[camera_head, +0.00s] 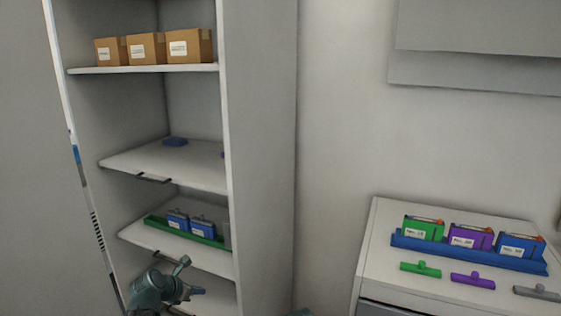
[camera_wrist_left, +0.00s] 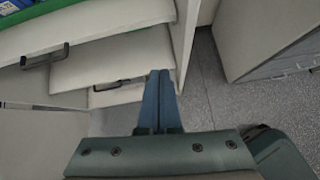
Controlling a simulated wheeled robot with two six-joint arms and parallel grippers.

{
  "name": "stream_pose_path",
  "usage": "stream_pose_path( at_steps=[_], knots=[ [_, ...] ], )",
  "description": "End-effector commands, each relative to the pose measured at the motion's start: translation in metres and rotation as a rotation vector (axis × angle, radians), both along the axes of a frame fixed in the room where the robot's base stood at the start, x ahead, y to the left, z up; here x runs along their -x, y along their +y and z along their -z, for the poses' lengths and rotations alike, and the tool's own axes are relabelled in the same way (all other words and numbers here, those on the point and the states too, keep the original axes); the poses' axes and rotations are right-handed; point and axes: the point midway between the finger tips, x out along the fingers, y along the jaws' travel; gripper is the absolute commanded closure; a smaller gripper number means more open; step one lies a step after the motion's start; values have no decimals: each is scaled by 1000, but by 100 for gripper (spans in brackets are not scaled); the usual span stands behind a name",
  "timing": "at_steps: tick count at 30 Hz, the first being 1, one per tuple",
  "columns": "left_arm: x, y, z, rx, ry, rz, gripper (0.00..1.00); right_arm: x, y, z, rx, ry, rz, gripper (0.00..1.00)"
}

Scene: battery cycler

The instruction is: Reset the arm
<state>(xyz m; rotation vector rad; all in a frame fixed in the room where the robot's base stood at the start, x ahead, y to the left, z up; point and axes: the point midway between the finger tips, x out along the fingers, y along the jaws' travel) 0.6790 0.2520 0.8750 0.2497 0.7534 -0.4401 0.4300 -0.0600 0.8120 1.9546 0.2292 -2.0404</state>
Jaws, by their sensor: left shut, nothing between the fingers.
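My left gripper (camera_head: 190,279) is in front of the lower part of the shelf cabinet (camera_head: 262,150) in the head view. In the left wrist view its blue fingers (camera_wrist_left: 160,100) are together and empty, pointing toward the floor and the cabinet's lower boards. The gripper appears apart from the shelves. My right gripper is not in view.
A green tray (camera_head: 150,220) with blue batteries (camera_head: 202,227) is on a shelf above the gripper. Brown boxes (camera_head: 145,49) stand on the top shelf. At right, a white cabinet (camera_head: 385,220) carries a blue tray (camera_head: 470,256) of batteries and several T-shaped pieces. Grey floor (camera_wrist_left: 225,110) is clear.

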Motion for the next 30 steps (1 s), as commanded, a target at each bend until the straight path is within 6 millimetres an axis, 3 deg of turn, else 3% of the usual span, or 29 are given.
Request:
stream_pose_path(
  at_steps=[8,17,20,24,30],
  knots=[
    [17,-34,3,-154,2,214,100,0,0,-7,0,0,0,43],
    [58,-92,10,-447,-7,680,100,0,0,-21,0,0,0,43],
    [83,-119,11,-588,-19,943,100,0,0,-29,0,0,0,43],
    [130,-154,11,-803,-54,1417,100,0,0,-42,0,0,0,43],
    [194,-183,6,-1012,-125,2100,100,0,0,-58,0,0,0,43]
  ],
)
